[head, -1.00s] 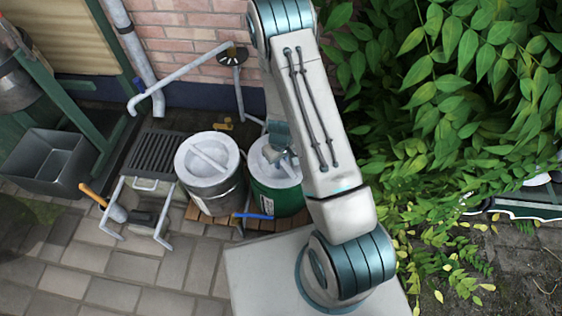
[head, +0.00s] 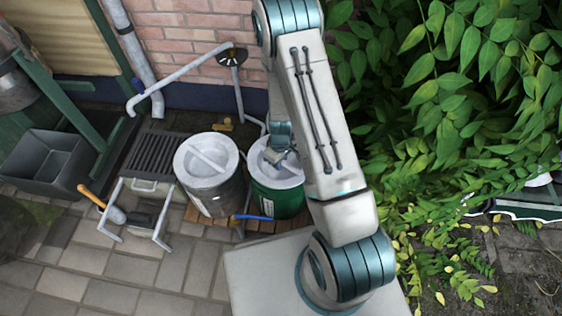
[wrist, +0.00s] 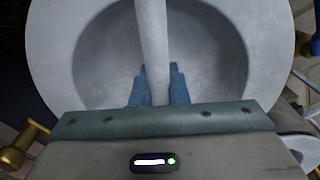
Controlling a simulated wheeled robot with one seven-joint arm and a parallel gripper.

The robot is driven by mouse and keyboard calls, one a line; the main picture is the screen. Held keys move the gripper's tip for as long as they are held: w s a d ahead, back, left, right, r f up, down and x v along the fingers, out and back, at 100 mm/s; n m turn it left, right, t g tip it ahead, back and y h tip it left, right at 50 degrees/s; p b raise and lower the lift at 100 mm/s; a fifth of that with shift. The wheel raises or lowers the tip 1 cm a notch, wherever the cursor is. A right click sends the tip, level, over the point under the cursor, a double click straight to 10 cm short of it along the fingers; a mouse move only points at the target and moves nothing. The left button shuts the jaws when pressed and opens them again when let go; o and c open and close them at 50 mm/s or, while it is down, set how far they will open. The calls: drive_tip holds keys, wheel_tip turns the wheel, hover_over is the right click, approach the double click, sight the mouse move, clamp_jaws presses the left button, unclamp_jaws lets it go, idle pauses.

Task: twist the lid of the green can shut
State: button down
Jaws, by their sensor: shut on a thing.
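The green can (head: 277,202) stands on a wooden slatted base, with a pale grey lid (head: 262,172) on top. In the wrist view the lid (wrist: 55,45) is round and dished, with a raised bar handle (wrist: 153,40) across it. My gripper (wrist: 155,88) is over the lid, its two blue fingers on either side of the bar and shut on it. In the head view my gripper (head: 279,157) is partly hidden by my arm, and so is the right part of the lid. I cannot tell how tightly the lid sits.
A grey can (head: 215,192) with a similar barred lid stands close on the left. A blue-handled thing (head: 252,217) lies in front of the cans. A metal grate (head: 152,152) and a dark bin (head: 45,158) are further left. Leafy bushes (head: 455,100) fill the right.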

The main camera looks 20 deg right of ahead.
drive_tip(key=shift+n, duration=0.4)
drive_tip(key=c, duration=1.3)
unclamp_jaws()
drive_tip(key=s+r+m+t+p, duration=0.15)
drive_tip(key=r+p, duration=0.85)
drive_tip(key=r, duration=1.3)
drive_tip(key=s+r+m+p, duration=0.25)
drive_tip(key=r+p, duration=0.75)
drive_tip(key=r, duration=1.3)
drive_tip(key=s+r+m+p, duration=0.1)
drive_tip(key=s+r+p, duration=0.3)
drive_tip(key=r, duration=0.5)
drive_tip(key=s+r+m+t+p, duration=0.1)
drive_tip(key=s+r+p, duration=0.3)
drive_tip(key=r, duration=0.5)
drive_tip(key=s+d+r+m+p, duration=0.1)
drive_tip(key=s+r+m+p, duration=0.1)
drive_tip(key=s+r+p, duration=0.3)
drive_tip(key=shift+w+p+v, duration=0.2)
drive_tip(key=shift+p+v, duration=0.35)
drive_tip(key=shift+v, duration=0.4)
drive_tip(key=shift+w+p+v, duration=0.2)
drive_tip(key=shift+p+v, duration=0.35)
drive_tip(key=shift+v, duration=0.4)
